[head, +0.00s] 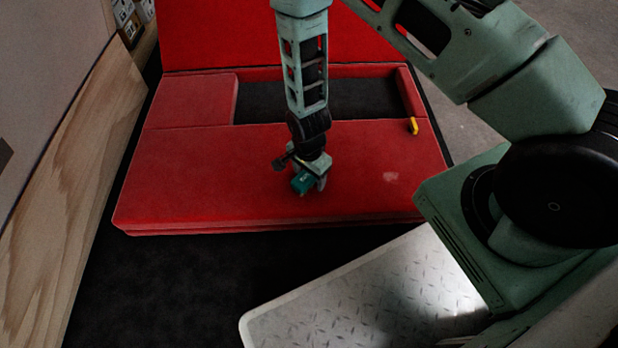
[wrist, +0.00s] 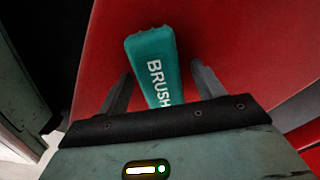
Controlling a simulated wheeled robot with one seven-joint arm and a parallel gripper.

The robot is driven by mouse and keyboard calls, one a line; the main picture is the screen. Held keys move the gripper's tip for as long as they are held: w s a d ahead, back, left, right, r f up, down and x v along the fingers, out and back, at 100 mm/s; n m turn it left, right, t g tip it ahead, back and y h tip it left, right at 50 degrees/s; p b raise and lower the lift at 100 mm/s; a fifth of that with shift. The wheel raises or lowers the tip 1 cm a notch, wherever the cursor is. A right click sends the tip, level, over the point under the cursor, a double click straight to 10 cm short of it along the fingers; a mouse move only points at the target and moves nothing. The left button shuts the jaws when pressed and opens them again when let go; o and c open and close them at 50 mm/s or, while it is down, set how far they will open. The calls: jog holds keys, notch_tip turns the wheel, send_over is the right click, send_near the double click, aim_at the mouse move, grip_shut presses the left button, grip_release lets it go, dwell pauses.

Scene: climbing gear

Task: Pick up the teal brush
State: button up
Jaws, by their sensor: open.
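The teal brush (head: 302,184) is at my gripper's end, above or on the red padded mat (head: 210,180). In the wrist view the brush (wrist: 153,62) shows white lettering reading "BRUSH" and reaches back between my two fingers. My gripper (head: 308,180) points down over the front half of the mat. In the wrist view my gripper (wrist: 160,85) is open, with one finger on each side of the brush. The brush's near end is hidden behind the dark gripper body. I cannot tell whether a finger touches it.
A small yellow item (head: 413,126) lies on the mat's right side. A dark recess (head: 365,101) lies behind, with an upright red panel (head: 220,35) at the back. A wooden panel (head: 75,165) stands on the left. The mat left of my gripper is clear.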

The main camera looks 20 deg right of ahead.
jog(key=c, duration=1.2)
jog(key=shift+r, duration=0.1)
notch_tip(320, 180, up, 10)
jog(key=p, duration=0.6)
